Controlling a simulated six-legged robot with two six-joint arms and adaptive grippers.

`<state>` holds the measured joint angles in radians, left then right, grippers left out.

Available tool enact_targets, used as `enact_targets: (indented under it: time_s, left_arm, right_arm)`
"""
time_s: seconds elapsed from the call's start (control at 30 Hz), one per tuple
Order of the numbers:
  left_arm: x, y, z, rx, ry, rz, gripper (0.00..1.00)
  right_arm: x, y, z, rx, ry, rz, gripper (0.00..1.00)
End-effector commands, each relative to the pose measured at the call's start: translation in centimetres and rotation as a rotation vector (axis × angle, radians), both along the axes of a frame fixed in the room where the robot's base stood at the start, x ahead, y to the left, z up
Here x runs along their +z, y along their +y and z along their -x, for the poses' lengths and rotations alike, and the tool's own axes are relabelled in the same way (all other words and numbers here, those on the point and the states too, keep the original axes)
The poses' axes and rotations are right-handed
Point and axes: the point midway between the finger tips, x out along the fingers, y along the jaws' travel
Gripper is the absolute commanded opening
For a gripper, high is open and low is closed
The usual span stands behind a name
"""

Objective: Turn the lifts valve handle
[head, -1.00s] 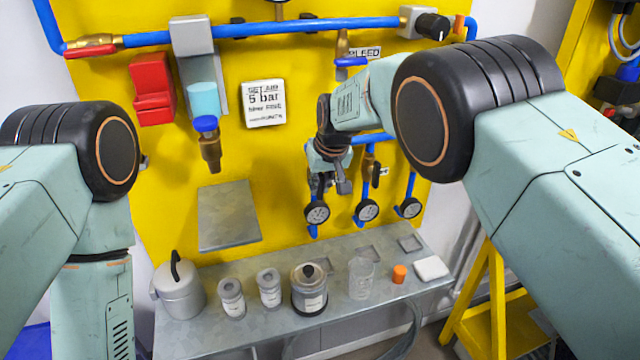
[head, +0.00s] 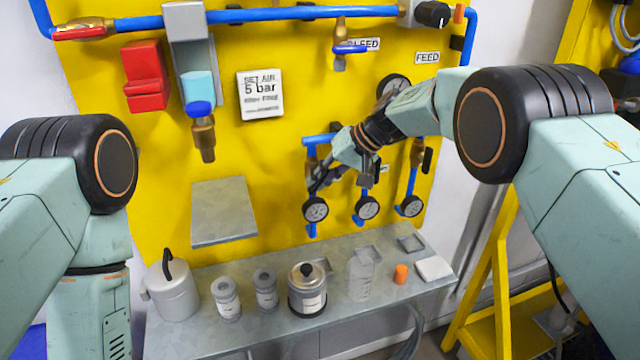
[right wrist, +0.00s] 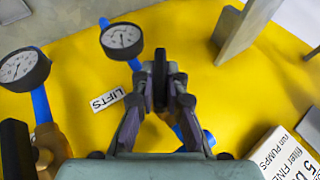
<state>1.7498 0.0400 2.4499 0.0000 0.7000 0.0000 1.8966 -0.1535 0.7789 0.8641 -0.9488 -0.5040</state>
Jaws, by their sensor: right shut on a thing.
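The lifts valve handle, a black lever (right wrist: 160,76), stands between the fingers of my right gripper in the right wrist view. The LIFTS label (right wrist: 108,99) is beside it on the yellow panel. My right gripper (right wrist: 161,88) is shut on the handle. In the head view my right gripper (head: 322,180) reaches in from the right to the leftmost valve, just above its round gauge (head: 315,209). The fingers and arm hide most of that valve there. My left arm is at the left edge, and its gripper is out of view.
Two more gauges (head: 367,207) (head: 411,206) hang to the right of this one. Below is a grey bench (head: 240,335) with jars, a beaker (head: 361,275) and an orange cap (head: 401,273). A grey plate (head: 224,212) juts from the panel at left.

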Motion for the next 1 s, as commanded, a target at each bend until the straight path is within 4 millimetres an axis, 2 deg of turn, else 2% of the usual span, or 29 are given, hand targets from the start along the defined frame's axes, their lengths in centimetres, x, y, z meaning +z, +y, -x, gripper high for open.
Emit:
enact_targets:
  time_s: [0.47, 0.5, 0.77, 1.0]
  left_arm:
    - [-0.18, 0.00, 0.00, 0.000, 0.000, 0.000, 0.60]
    - [-0.18, 0.00, 0.00, 0.000, 0.000, 0.000, 0.60]
    - [-0.18, 0.00, 0.00, 0.000, 0.000, 0.000, 0.60]
    - [-0.18, 0.00, -0.01, 0.000, 0.000, 0.000, 0.60]
  right_arm:
    - [-0.02, -0.01, 0.03, -0.001, 0.007, -0.016, 0.00]
    - [-0.02, -0.01, 0.03, -0.001, 0.007, -0.016, 0.13]
    - [-0.01, 0.00, 0.03, 0.000, 0.006, -0.015, 0.35]
    - [0.00, -0.01, 0.02, 0.000, 0.006, -0.014, 0.35]
